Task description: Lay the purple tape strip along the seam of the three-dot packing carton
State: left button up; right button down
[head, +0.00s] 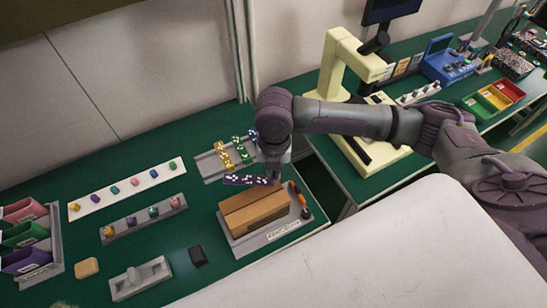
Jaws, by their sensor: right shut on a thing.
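The purple tape strip (247,180) has white marks along it and lies nearly level in the picture, just beyond the carton. My right gripper (276,175) reaches in from the right and is shut on the strip's right end. The brown packing carton (254,211) sits on a grey tray (272,239) with a lengthwise line along its top. The strip shows behind the carton's far edge, not along that line. I cannot make out dots on the carton. My left gripper is not in view.
A grey rack (207,167) beside the strip holds a yellow strip (223,156) and a green strip (240,150). An orange-handled tool (297,190) lies right of the carton. Rows of small coloured pieces and bins fill the left. A cream machine (337,60) stands behind my right arm.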

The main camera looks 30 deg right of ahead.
aim_at(273, 189)
jog(key=n, duration=0.2)
jog(key=n+p, duration=0.1)
jog(key=n, duration=0.1)
jog(key=shift+r, duration=0.3)
jog(key=shift+f+n+p, duration=0.1)
jog(key=shift+n+p, duration=0.25)
jog(key=shift+n, duration=0.25)
jog(key=shift+f+n, duration=0.15)
jog(key=shift+n, duration=0.25)
jog(key=shift+w+f+b, duration=0.1)
jog(key=shift+f+b, duration=0.75)
jog(key=shift+b, duration=0.1)
notch_tip(273, 189, down, 4)
jog(key=b, duration=0.4)
jog(key=shift+r, duration=0.2)
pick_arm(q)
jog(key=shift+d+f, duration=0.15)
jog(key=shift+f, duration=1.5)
pick_arm(e)
jog(key=shift+f, duration=0.65)
jog(key=c, duration=1.2)
grip_release()
jog(key=shift+c, duration=0.2)
